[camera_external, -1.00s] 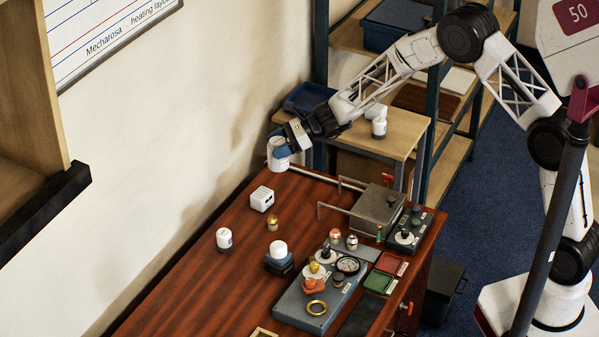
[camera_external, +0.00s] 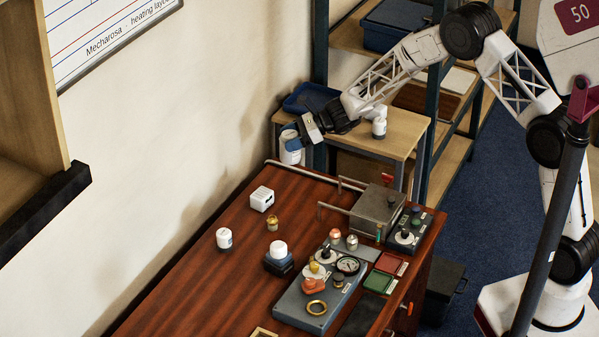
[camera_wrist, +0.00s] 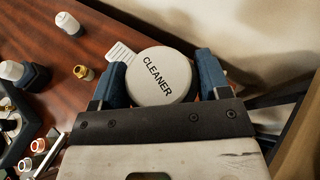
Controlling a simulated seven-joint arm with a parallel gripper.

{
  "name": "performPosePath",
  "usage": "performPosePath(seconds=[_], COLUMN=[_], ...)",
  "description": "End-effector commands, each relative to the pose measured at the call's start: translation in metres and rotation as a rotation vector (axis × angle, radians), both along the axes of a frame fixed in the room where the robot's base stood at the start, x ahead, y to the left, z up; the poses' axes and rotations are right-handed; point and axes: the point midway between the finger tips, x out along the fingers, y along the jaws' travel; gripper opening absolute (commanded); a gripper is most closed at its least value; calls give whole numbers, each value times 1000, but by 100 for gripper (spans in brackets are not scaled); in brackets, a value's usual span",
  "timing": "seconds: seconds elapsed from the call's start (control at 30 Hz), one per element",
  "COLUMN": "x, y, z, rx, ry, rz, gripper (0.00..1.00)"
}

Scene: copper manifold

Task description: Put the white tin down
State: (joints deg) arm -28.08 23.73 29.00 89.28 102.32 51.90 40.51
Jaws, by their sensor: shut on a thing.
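The white tin (camera_external: 291,152) is held in my gripper (camera_external: 297,143) beyond the far left end of the brown table, beside the small wooden stand. In the wrist view, its round lid (camera_wrist: 164,76) reads "CLEANER" and sits between the two blue fingers of my gripper (camera_wrist: 163,82). The fingers are shut on its sides. In the outside view, the gripper hides part of the tin. It appears to be in the air, but its underside's clearance cannot be told.
The brown table (camera_external: 180,285) holds a white box (camera_external: 262,199), small white-topped jars, and a grey panel (camera_external: 300,310) with fittings. A metal box (camera_external: 378,208) stands at its back right. The table's left part is mostly clear.

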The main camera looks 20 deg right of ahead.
Motion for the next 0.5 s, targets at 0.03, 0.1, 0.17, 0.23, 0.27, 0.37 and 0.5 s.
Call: performPosePath(seconds=[0.03,0.1,0.17,0.23,0.27,0.37,0.5], x=[0,0,0,0,0,0,0], y=[0,0,0,0,0,0,0], z=[-7,-16,-25,-34,-38,-45,-49], rx=[0,0,0,0,0,1,1], ry=[2,2,2,2,2,0,0], rz=[-1,-1,-1,-1,-1,0,0], gripper=[37,37,37,37,37,37,37])
